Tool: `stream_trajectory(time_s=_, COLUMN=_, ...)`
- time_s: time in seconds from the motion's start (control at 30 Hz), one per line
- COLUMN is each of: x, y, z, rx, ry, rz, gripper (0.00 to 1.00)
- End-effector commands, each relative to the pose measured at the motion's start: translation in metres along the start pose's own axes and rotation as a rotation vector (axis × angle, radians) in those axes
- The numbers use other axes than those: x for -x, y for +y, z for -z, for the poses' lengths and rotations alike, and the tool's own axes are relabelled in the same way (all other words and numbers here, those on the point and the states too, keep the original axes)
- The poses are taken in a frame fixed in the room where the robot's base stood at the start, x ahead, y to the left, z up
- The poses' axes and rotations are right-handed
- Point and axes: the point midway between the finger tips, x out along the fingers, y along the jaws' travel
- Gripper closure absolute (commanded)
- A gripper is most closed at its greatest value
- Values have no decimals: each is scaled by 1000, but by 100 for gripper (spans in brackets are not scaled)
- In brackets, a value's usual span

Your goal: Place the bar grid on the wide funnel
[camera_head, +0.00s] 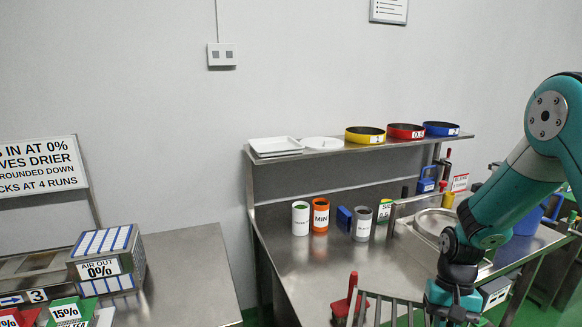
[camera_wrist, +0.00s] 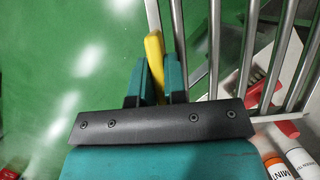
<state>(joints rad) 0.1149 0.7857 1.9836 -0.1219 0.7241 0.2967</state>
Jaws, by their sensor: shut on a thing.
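My gripper (camera_wrist: 155,80) is shut on a yellow handle (camera_wrist: 155,52) in the wrist view. Metal bars of the bar grid (camera_wrist: 247,50) run beside it on the right, and the handle appears to belong to this grid. In the head view the bar grid (camera_head: 392,305) shows in part at the bottom edge, left of my wrist, held in the air in front of the bench. Its lower part is cut off. The wide funnel cannot be made out for sure; a round metal dish (camera_head: 436,221) behind my arm could be it.
A green floor (camera_wrist: 50,60) lies below my gripper.

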Motion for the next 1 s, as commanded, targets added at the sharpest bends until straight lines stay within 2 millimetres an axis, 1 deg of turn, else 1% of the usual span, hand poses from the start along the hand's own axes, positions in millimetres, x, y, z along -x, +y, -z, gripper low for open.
stream_trajectory(time_s=0.03, x=-18, y=-5, z=2, rx=78, ry=-11, rz=-36, gripper=100)
stream_trajectory(time_s=0.2, x=-68, y=-12, z=8, rx=343, ry=-37, rz=-150, gripper=100)
stream_trajectory(time_s=0.23, x=-76, y=-10, z=14, rx=331, ry=-30, rz=-144, gripper=100)
stream_trajectory(time_s=0.3, x=-89, y=-10, z=20, rx=325, ry=-27, rz=-140, gripper=100)
stream_trajectory(time_s=0.53, x=-130, y=-10, z=36, rx=323, ry=-27, rz=-138, gripper=100)
stream_trajectory(time_s=0.63, x=-144, y=-9, z=42, rx=323, ry=-27, rz=-137, gripper=100)
stream_trajectory(time_s=0.73, x=-152, y=-9, z=45, rx=322, ry=-27, rz=-137, gripper=100)
stream_trajectory(time_s=0.83, x=-154, y=-9, z=46, rx=322, ry=-27, rz=-137, gripper=100)
stream_trajectory(time_s=1.0, x=-153, y=-9, z=45, rx=321, ry=-27, rz=-137, gripper=100)
